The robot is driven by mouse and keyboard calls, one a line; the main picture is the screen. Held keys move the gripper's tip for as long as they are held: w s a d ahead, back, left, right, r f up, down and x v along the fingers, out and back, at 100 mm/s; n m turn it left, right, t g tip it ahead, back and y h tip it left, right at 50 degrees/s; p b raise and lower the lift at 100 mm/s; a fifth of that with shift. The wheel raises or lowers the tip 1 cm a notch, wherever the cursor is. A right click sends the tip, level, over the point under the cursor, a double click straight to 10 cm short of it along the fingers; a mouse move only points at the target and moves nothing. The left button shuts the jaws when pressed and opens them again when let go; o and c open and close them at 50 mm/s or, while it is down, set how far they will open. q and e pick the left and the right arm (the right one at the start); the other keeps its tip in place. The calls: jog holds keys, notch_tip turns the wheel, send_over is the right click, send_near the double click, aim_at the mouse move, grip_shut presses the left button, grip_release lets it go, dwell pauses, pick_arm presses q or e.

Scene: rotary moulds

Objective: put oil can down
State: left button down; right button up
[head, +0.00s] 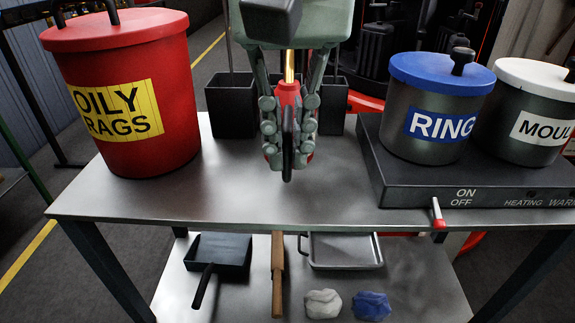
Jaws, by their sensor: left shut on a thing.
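My left gripper (287,152) comes down from the top centre and is shut on the oil can (288,92). The can is red with a brass spout pointing up, and a dark upright strip shows in front of it between the fingers. The fingers hide much of the can's body. The can is over the middle of the metal table (230,190). I cannot tell whether its base touches the table top. My right gripper is not in view.
A red OILY RAGS bin (180,120) stands at the left. A heating plate (400,185) with the RING pot (410,100) and MOULD pot (515,105) stands at the right. Dark open boxes (230,112) stand behind. The table's front middle is clear. A lower shelf holds tools.

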pick_arm(q)
jog(key=shift+f, duration=2.1)
jog(key=c, duration=1.6)
grip_release()
jog(key=shift+r, duration=0.1)
jog(key=r, duration=1.2)
jog(key=shift+s, duration=0.35)
jog(key=shift+d, duration=0.1)
